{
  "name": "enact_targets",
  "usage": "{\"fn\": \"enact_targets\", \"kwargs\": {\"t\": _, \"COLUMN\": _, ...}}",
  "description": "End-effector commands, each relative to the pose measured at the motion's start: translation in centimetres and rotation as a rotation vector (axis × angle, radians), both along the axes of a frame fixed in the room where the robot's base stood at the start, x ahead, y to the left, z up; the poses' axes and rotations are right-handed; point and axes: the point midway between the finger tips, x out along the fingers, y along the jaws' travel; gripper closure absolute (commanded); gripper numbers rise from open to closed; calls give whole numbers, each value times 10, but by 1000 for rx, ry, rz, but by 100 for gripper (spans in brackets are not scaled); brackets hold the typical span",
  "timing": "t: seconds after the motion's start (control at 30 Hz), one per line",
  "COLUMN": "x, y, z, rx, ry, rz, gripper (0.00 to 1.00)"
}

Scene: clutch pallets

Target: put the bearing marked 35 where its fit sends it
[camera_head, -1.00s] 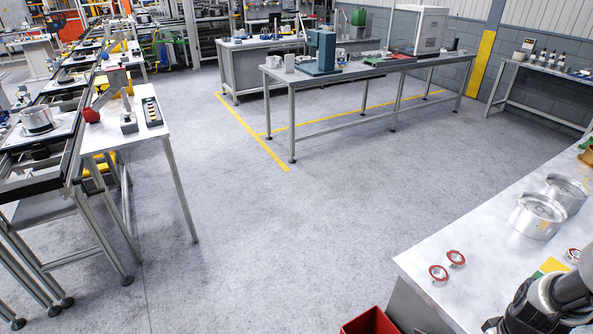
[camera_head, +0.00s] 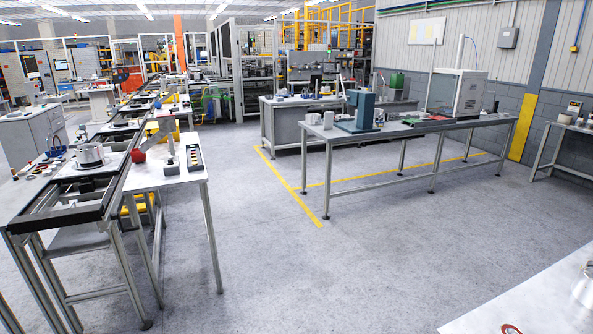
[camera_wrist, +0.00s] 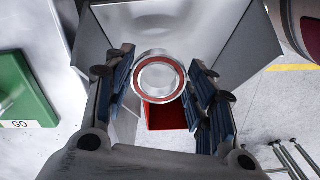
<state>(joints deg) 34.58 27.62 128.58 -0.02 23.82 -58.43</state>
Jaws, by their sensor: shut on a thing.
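My gripper (camera_wrist: 160,88) is in the wrist view, its two dark-blue padded fingers on either side of a bearing (camera_wrist: 158,98). It is shut on this bearing, a silver ring with a red band. No number on it can be read. Below it in the picture is part of a red bin (camera_wrist: 168,117). A green plate (camera_wrist: 22,88) with a "GO" label lies at the left. In the head view my gripper is out of sight. A red-ringed bearing (camera_head: 511,329) is cut off at the bottom edge, on a pale bench (camera_head: 545,300).
A silver round part (camera_head: 588,287) stands on the pale bench at the lower right. A conveyor line (camera_head: 70,205) with a side table (camera_head: 175,177) is on the left. A long bench (camera_head: 440,128) stands further back. The floor between is clear.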

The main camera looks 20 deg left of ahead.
Motion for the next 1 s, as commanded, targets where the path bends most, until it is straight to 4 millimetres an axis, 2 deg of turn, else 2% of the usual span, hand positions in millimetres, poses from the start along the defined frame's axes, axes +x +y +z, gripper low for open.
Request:
{"fn": "enact_targets", "kwargs": {"t": 0.07, "x": 0, "y": 0, "z": 1, "rx": -1, "ry": 0, "rz": 0, "gripper": 83}}
{"fn": "enact_targets", "kwargs": {"t": 0.1, "x": 0, "y": 0, "z": 1, "rx": -1, "ry": 0, "rz": 0, "gripper": 48}}
{"fn": "enact_targets", "kwargs": {"t": 0.43, "x": 0, "y": 0, "z": 1, "rx": -1, "ry": -1, "rz": 0, "gripper": 26}}
{"fn": "enact_targets", "kwargs": {"t": 0.77, "x": 0, "y": 0, "z": 2, "rx": -1, "ry": 0, "rz": 0, "gripper": 26}}
{"fn": "enact_targets", "kwargs": {"t": 0.87, "x": 1, "y": -1, "z": 11, "rx": -3, "ry": -3, "rz": 0, "gripper": 26}}
{"fn": "enact_targets", "kwargs": {"t": 1.0, "x": 2, "y": -1, "z": 37, "rx": -5, "ry": -6, "rz": 0, "gripper": 26}}
